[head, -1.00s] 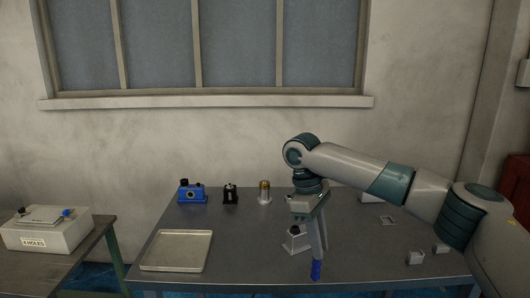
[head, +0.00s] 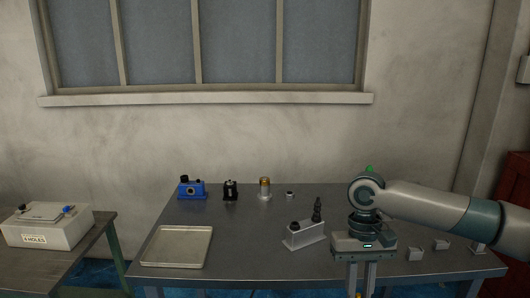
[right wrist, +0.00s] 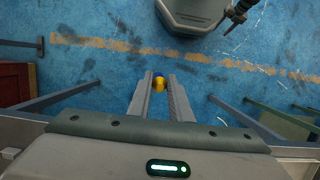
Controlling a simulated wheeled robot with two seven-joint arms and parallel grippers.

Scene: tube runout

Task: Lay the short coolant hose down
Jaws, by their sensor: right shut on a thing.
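My right gripper (right wrist: 160,85) is shut on a small piece with a yellow round end and a bit of blue, which looks like the short coolant hose (right wrist: 160,83). Only its end shows between the fingertips; the rest is hidden. The wrist view shows blue floor beyond it. In the head view my right gripper (head: 359,291) points down at the table's front edge, and a speck of yellow shows between the fingers at the bottom of the picture. My left gripper is not in view.
A shallow tray (head: 150,262) lies at the table's left. A blue device (head: 192,190), black device (head: 230,191) and brass-topped cylinder (head: 265,190) stand at the back. A grey block (head: 304,238) with black fittings is left of my gripper. Small grey blocks (head: 415,254) lie right.

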